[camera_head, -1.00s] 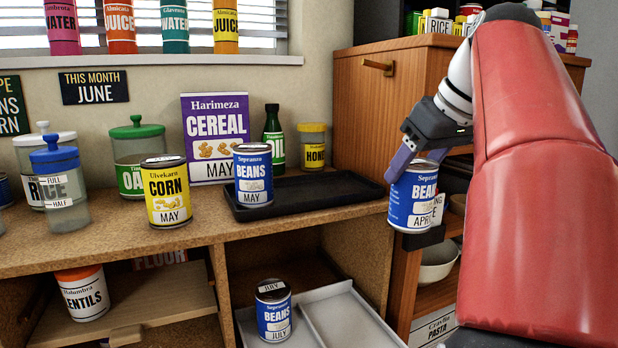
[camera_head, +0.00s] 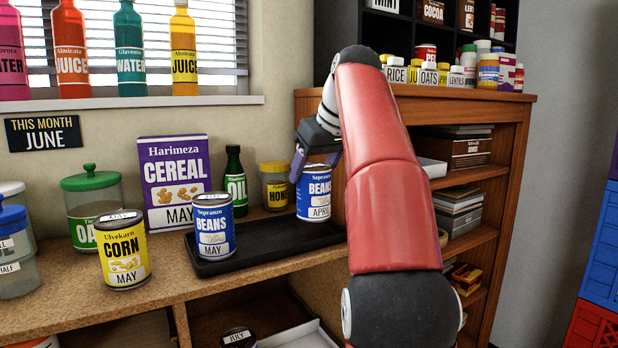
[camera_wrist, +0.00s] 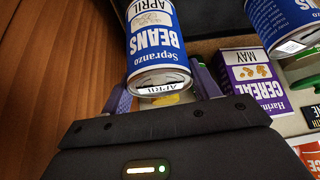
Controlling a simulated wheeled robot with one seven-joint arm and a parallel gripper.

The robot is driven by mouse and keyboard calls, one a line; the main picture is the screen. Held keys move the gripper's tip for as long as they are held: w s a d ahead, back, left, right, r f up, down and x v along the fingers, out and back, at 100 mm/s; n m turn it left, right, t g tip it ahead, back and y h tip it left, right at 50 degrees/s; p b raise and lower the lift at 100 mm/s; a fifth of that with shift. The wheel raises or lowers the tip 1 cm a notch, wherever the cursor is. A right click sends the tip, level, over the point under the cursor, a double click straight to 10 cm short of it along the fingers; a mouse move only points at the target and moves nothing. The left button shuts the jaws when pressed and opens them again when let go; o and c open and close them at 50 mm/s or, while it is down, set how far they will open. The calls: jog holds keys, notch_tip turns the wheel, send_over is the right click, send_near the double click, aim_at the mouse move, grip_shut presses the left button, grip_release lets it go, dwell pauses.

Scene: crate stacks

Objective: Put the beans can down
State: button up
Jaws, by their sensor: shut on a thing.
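My gripper (camera_head: 313,166) is shut on the blue April beans can (camera_head: 314,198), holding it upright near its top. The can is at the right end of the black tray (camera_head: 262,240); I cannot tell whether its base touches the tray. In the wrist view the April beans can (camera_wrist: 156,48) sits between the purple fingers, its April lid label showing. A second blue beans can, marked May (camera_head: 214,228), stands on the left part of the tray, apart from the held one.
A honey jar (camera_head: 274,190) and a dark oil bottle (camera_head: 234,180) stand behind the tray. The May cereal box (camera_head: 175,180) and yellow corn can (camera_head: 123,252) are to the left. A wooden cabinet (camera_head: 440,105) rises on the right. The tray is bare between the two beans cans.

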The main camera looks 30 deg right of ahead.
jog(key=shift+w+a+r, duration=0.1)
jog(key=shift+w, duration=0.45)
jog(key=shift+w+f, duration=0.2)
jog(key=shift+f, duration=0.05)
jog(key=shift+s+f, duration=0.15)
jog(key=shift+f, duration=1.4)
jog(key=shift+f, duration=0.15)
jog(key=o, duration=1.3)
jog(key=shift+c, duration=0.2)
